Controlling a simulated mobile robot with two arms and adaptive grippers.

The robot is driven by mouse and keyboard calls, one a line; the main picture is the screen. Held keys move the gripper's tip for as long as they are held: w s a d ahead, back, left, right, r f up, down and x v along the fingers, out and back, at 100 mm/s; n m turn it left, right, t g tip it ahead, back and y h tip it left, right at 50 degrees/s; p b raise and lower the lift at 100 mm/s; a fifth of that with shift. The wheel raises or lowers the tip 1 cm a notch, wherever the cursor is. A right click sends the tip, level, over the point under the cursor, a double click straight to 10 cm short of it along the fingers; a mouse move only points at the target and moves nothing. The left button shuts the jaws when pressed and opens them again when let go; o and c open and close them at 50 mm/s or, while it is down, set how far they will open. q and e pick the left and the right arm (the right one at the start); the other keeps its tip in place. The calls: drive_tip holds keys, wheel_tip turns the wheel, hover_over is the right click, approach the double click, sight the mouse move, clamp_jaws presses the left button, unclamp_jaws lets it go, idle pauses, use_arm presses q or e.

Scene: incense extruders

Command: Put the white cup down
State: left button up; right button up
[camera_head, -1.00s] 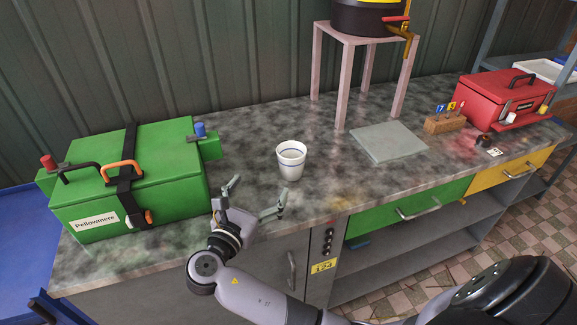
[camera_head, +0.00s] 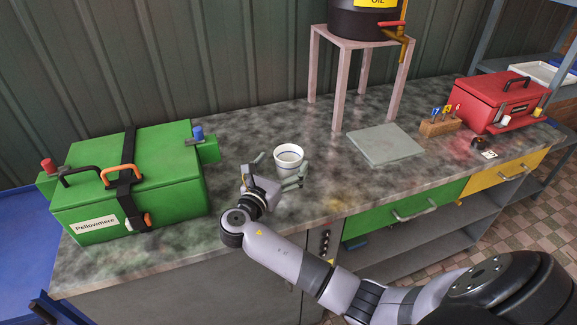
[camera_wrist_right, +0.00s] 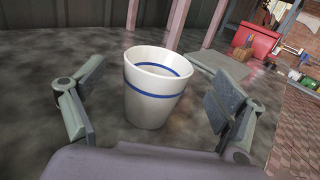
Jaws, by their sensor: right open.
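The white cup (camera_head: 288,158) with a blue band stands upright on the mottled grey counter (camera_head: 240,122). My right gripper (camera_head: 279,170) is open, with its fingers on either side of the cup. In the right wrist view the cup (camera_wrist_right: 152,90) stands between the two open fingers (camera_wrist_right: 155,110), with visible gaps on both sides. The fingers do not appear to touch it. The lower front of the cup is hidden by the gripper in the head view. My left gripper is not in view.
A green case (camera_head: 130,185) stands to the left. A grey slab (camera_head: 386,145) lies to the right, near a pink stand (camera_head: 339,90) with a dark drum (camera_head: 360,22). A red box (camera_head: 497,103) and a wooden block (camera_head: 440,127) are farther right. Counter around the cup is clear.

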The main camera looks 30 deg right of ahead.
sight(294, 146)
drive_tip(key=x, duration=0.4)
drive_tip(key=shift+w+d, duration=0.2)
drive_tip(key=shift+c, duration=0.2)
drive_tip(key=shift+a, duration=0.1)
drive_tip(key=c, duration=1.5)
